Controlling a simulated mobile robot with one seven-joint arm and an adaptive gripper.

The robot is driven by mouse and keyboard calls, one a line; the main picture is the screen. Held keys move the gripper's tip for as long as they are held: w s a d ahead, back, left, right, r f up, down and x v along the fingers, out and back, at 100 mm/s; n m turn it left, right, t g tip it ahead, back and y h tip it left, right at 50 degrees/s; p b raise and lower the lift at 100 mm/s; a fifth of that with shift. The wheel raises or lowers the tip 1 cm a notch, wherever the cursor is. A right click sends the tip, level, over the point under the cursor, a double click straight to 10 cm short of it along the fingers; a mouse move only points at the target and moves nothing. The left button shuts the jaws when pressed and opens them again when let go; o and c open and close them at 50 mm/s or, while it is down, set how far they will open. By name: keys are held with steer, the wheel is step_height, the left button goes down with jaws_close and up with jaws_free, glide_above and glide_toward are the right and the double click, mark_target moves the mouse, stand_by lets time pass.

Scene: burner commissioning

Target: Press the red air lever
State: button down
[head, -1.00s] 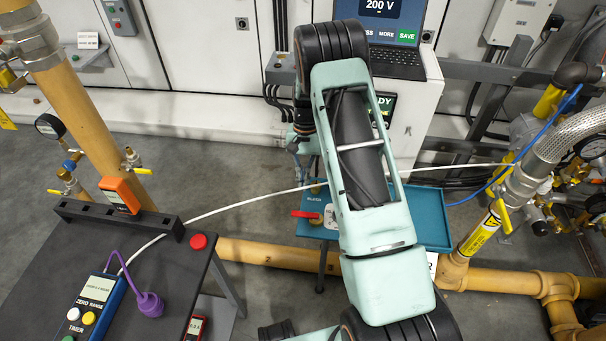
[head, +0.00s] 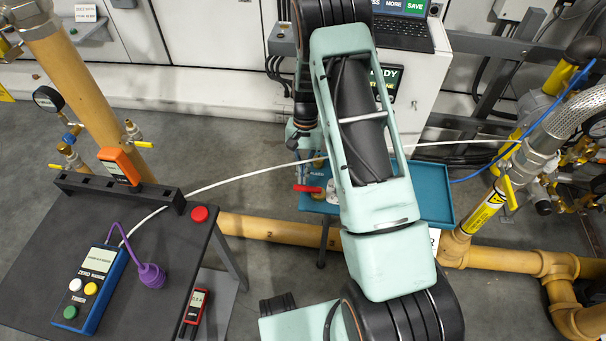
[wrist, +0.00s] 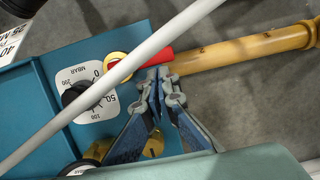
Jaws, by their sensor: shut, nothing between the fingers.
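The red air lever (wrist: 153,59) shows in the wrist view beside a yellow ring fitting (wrist: 119,67), over the edge of a teal tray (wrist: 28,112). In the head view the red lever (head: 308,188) is just left of my arm, on the teal tray (head: 432,192). My gripper (wrist: 164,76) is shut and empty, its fingertips just below the lever's right part in the wrist view. I cannot tell whether they touch it. My arm hides most of the gripper in the head view.
A yellow pipe (wrist: 240,48) runs past the lever. A dark table (head: 150,240) with a blue meter (head: 92,285) stands at left.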

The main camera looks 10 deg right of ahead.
steer(key=shift+s+a+n, duration=0.2)
steer(key=shift+a+n, duration=0.05)
steer(key=shift+n, duration=0.45)
steer(key=shift+s+a+n+h+p, duration=0.25)
steer(key=shift+s+n, duration=0.1)
steer(key=shift+n, duration=0.35)
steer(key=shift+s+a+n+h+p, duration=0.2)
steer(key=shift+s+a+n+h, duration=0.1)
steer(key=shift+n, duration=0.4)
steer(key=s+n, duration=0.1)
steer(key=n, duration=0.2)
steer(key=shift+s+a+r+n+h+p, duration=0.1)
steer(key=shift+s+a+n+h+p, duration=0.2)
steer(key=shift+s+h+p, duration=0.1)
steer(key=s+n, duration=0.1)
steer(key=n, duration=0.1)
steer(key=s+n+h+p, duration=0.1)
steer(key=n, duration=0.1)
steer(key=shift+s+n, duration=0.15)
steer(key=shift+n, duration=0.15)
steer(key=n, duration=0.1)
steer(key=s+n+t, duration=0.1)
steer(key=n, duration=0.1)
steer(key=shift+s+d, duration=0.25)
steer(key=shift+w+d, duration=0.1)
steer(key=shift+w, duration=0.05)
steer(key=shift+w+d, duration=0.4)
steer(key=shift+d, duration=0.15)
